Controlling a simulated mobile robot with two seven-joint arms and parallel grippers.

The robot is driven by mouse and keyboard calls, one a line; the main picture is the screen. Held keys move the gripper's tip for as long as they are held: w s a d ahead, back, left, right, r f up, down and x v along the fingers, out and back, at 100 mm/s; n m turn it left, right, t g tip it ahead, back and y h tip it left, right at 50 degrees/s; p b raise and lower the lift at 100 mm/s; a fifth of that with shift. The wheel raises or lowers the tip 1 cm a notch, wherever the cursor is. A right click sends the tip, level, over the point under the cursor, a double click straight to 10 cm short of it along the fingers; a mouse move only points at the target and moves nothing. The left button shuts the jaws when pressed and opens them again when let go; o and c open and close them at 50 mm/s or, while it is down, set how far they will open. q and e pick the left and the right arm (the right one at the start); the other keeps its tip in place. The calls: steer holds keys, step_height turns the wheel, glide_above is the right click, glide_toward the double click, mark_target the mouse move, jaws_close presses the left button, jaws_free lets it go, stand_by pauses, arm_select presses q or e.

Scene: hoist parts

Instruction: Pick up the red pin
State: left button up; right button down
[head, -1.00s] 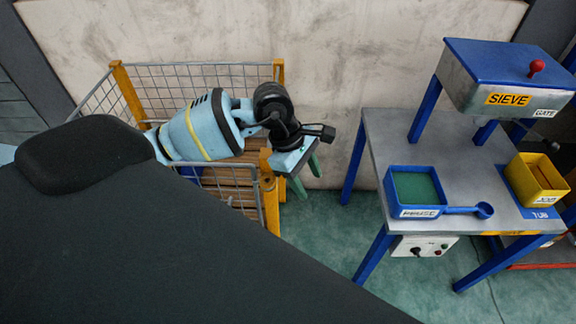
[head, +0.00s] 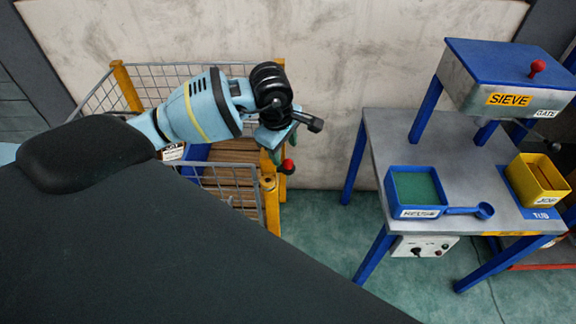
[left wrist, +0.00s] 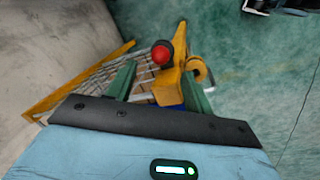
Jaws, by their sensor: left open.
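The red pin (head: 288,166) shows as a round red head at the front right corner of the wire cage, by its yellow post. In the left wrist view its red head (left wrist: 162,53) stands over the yellow post top, seen between my two green fingers. My left gripper (head: 279,152) is open and empty, just above the pin and pointing down at it. In the left wrist view the fingertips (left wrist: 158,72) are apart on either side of the pin's line; I cannot tell how much height separates them. The pin's lower part is hidden. My right gripper is not in view.
The wire cage (head: 215,72) with yellow posts has a wooden floor and a blue thing inside. To the right stands a metal table (head: 460,165) with a blue tray (head: 416,210), a yellow tub (head: 540,180) and the sieve box (head: 500,75). Green floor lies between them.

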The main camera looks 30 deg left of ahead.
mark_target(287, 161)
arm_select(q)
steer(key=f, duration=0.3)
steer(key=w+f, duration=0.1)
steer(key=f, duration=0.1)
steer(key=shift+r, duration=0.1)
steer(key=c, duration=1.1)
